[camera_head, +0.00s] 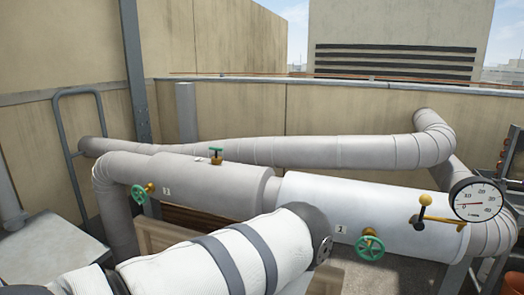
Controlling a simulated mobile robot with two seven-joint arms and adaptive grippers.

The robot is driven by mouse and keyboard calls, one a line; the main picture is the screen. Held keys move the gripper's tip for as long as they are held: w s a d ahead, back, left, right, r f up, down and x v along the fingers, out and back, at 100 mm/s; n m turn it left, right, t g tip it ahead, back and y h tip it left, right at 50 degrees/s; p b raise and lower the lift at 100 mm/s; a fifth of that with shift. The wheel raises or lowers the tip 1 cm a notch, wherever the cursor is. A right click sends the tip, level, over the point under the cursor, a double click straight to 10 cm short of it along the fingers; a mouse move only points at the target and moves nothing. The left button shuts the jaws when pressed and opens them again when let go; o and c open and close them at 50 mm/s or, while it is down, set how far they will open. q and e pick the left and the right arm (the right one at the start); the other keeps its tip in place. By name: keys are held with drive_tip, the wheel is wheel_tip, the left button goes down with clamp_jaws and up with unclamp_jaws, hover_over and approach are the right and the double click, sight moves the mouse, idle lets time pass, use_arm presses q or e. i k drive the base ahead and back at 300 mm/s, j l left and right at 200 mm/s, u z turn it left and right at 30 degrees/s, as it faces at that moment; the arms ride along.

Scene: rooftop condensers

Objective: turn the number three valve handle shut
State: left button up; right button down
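The left handwheel (138,194) is on the grey pipe's left part, beside a small label (166,190) whose digits I cannot read for sure. The T-shaped handle (216,154) stands on top of the grey pipe near a small pale tag. The right handwheel (370,247) is on the white pipe's front, by a label (341,229) that seems to read 1 or 2. A yellow lever with a ball knob (425,201) is further right. Neither gripper is in view.
My white banded arm crosses the lower left and middle, hiding part of the pipes. A round gauge (478,200) stands at right. A grey rail (68,150) and post (135,70) are at left. A tan wall (300,110) closes the back.

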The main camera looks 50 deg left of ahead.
sight(211, 148)
drive_tip(key=u, duration=1.85)
